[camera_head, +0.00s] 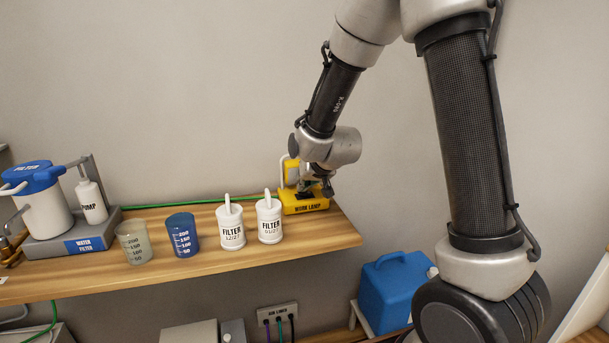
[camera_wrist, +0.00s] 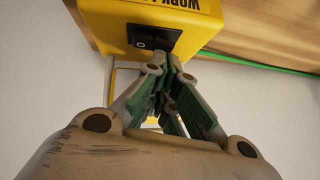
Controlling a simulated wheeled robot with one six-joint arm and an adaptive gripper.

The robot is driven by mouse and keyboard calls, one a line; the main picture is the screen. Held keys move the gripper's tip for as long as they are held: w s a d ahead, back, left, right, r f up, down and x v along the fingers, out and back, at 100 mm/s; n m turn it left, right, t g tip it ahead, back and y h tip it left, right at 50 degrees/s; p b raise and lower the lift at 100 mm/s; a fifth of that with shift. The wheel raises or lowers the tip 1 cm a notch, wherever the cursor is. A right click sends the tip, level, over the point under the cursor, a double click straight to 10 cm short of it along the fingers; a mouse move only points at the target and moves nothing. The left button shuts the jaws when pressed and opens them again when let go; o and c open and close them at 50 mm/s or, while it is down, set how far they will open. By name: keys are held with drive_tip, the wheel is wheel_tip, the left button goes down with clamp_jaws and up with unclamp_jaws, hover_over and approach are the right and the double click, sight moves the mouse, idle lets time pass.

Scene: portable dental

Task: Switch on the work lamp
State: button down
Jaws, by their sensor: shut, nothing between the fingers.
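The yellow work lamp (camera_head: 305,205) stands near the right end of the wooden shelf, with "WORK LAMP" on its front. In the wrist view its yellow body (camera_wrist: 205,25) fills the top, with a black rocker switch (camera_wrist: 153,38) bearing a white circle mark. My gripper (camera_wrist: 172,62) is shut and empty, its fingertips at the lower right edge of the switch; I cannot tell whether they touch it. In the head view my gripper (camera_head: 327,188) is over the lamp's base and partly hides it. Whether the lamp is lit cannot be told.
A water filter unit (camera_head: 75,243) is at far left. A blue canister (camera_head: 390,290) sits below right.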

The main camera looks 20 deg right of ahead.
drive_tip(key=shift+f, duration=0.1)
drive_tip(key=shift+a+f, duration=0.25)
drive_tip(key=shift+a, duration=0.05)
drive_tip(key=shift+d+r, duration=0.1)
drive_tip(key=shift+d, duration=0.75)
